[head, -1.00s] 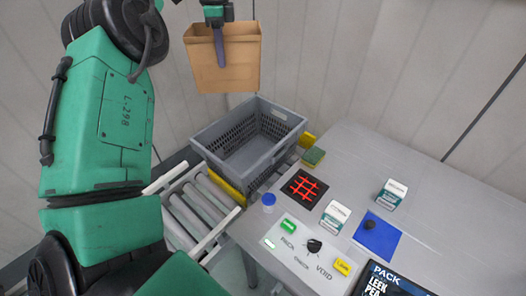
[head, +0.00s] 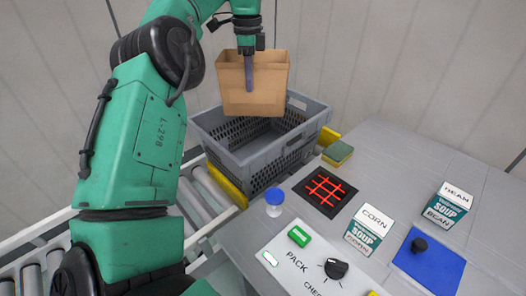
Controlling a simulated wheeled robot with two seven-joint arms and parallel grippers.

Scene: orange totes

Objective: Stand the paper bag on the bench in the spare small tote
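The brown paper bag (head: 268,92) hangs upright from my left gripper (head: 249,80), whose visible finger lies against the bag's near side. The gripper is shut on the bag's wall. In the picture the bag's lower part overlaps the back of the grey tote (head: 262,160). The tote has slotted walls and sits at the bench's left end, by the rollers. The bag appears above the tote, its base still in view. The inside of the tote that shows looks empty. My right gripper is not in view.
On the bench are a sponge (head: 337,153), a black pad with a red grid (head: 325,192), a small blue-lidded jar (head: 274,201), a corn soup box (head: 368,230), a bean soup box (head: 447,205), a blue mat (head: 429,262) and a button panel (head: 301,262). Rollers (head: 205,187) run at left.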

